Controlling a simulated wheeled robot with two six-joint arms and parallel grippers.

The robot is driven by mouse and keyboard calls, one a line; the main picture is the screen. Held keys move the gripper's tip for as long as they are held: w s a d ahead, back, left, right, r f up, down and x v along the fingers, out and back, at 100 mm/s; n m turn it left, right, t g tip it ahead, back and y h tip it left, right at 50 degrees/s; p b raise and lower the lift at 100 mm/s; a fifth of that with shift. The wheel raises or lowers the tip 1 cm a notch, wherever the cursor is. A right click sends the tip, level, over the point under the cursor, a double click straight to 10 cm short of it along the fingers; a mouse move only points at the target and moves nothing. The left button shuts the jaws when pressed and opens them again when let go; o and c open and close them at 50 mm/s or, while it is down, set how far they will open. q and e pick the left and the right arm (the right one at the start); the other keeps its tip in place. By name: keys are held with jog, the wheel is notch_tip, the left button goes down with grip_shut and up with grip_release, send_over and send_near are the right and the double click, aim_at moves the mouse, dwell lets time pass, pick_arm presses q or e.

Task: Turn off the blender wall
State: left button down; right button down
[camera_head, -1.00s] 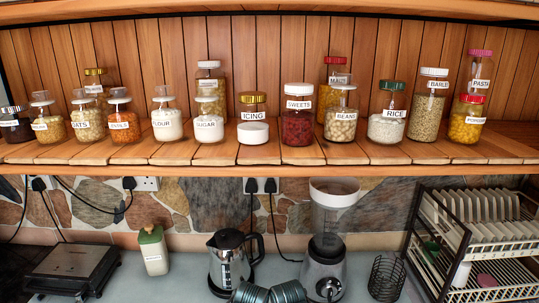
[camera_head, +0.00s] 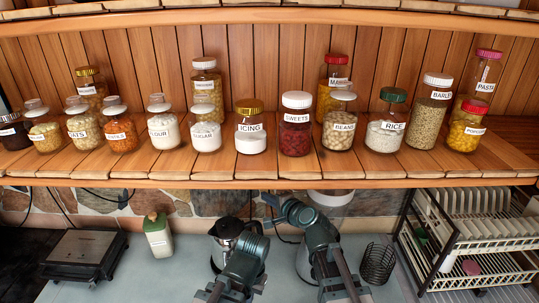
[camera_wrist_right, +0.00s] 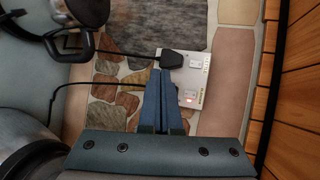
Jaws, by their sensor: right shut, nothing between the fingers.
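The white double wall socket (camera_wrist_right: 203,76) shows in the right wrist view, with a black plug (camera_wrist_right: 172,59) in its upper part and a small red light (camera_wrist_right: 188,99) lower down. My right gripper (camera_wrist_right: 161,74) is shut and empty, its blue fingers together in front of the socket. Whether they touch it I cannot tell. In the head view my right gripper (camera_head: 268,198) reaches up-left toward the wall under the shelf, where the socket is hidden. The blender (camera_head: 331,196) stands behind my right arm, mostly hidden. My left arm shows low in the middle, but its gripper is not visible.
The wooden shelf (camera_head: 270,183) with several labelled jars overhangs the wall above my right gripper. A kettle (camera_head: 222,229) stands close by on the left. A wire holder (camera_head: 378,262) and dish rack (camera_head: 470,240) are right. A grill (camera_head: 82,252) is left.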

jog(key=shift+w+d+r+m+t+h, duration=0.15)
jog(key=shift+w+d+r+m+t, duration=0.2)
jog(key=shift+w+r+m, duration=0.15)
jog(key=shift+w+d+r+m+t+h, duration=0.15)
jog(key=shift+w+d+r+m+t, duration=0.1)
jog(key=shift+w+d+r+m, duration=0.25)
jog(key=shift+s+a+r, duration=0.1)
jog(key=shift+s+a, duration=0.05)
jog(key=shift+a, duration=0.05)
jog(key=w+r+p, duration=0.1)
jog(key=w, duration=0.7)
jog(key=shift+w, duration=0.35)
dwell(1.3)
jog(key=shift+w+r+p, duration=0.1)
jog(key=shift+w+p, duration=0.2)
jog(key=shift+w, duration=0.1)
jog(key=shift+w, duration=0.3)
dwell(0.5)
jog(key=shift+s, duration=0.1)
jog(key=shift+s, duration=0.65)
